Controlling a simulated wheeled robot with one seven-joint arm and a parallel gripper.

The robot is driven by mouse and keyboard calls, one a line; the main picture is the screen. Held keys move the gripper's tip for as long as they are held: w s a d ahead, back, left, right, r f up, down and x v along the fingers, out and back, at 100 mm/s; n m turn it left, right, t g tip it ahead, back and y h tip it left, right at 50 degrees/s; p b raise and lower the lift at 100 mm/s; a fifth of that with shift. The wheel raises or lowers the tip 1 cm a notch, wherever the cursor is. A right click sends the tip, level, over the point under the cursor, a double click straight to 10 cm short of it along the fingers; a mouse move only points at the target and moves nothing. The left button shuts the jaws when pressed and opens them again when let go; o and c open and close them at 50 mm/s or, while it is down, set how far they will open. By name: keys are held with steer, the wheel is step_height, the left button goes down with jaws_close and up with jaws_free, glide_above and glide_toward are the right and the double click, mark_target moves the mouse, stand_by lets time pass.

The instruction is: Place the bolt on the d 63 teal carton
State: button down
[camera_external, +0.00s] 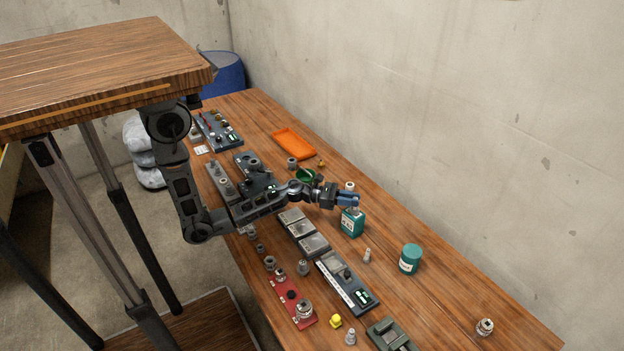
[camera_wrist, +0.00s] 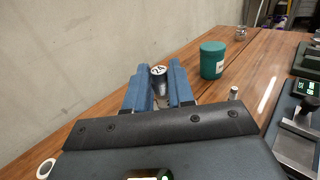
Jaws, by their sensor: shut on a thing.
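My gripper (camera_external: 347,200) has blue fingers and is just above the top of a teal carton (camera_external: 351,225) with a white label; I cannot tell whether the held thing touches it. In the wrist view the fingers (camera_wrist: 157,84) are closed around a short dark cylindrical piece with light marks on its top (camera_wrist: 158,71), which looks like the bolt. The bolt is barely visible in the external view. The carton is hidden in the wrist view. The label is too small to read.
A round teal canister (camera_external: 410,259) stands to the right of the carton; it also shows in the wrist view (camera_wrist: 212,60). A small grey fitting (camera_external: 367,256) is nearby. An orange tray (camera_external: 293,143) lies farther back. Panels and several fittings line the left side.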

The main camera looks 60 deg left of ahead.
steer(key=c, duration=1.4)
jaws_free()
steer(key=shift+f, duration=0.15)
steer(key=o, duration=0.4)
steer(key=shift+o, duration=0.2)
steer(key=shift+s+a, duration=0.1)
steer(key=b+v, duration=0.1)
steer(key=v, duration=1)
steer(key=shift+s+a, duration=0.25)
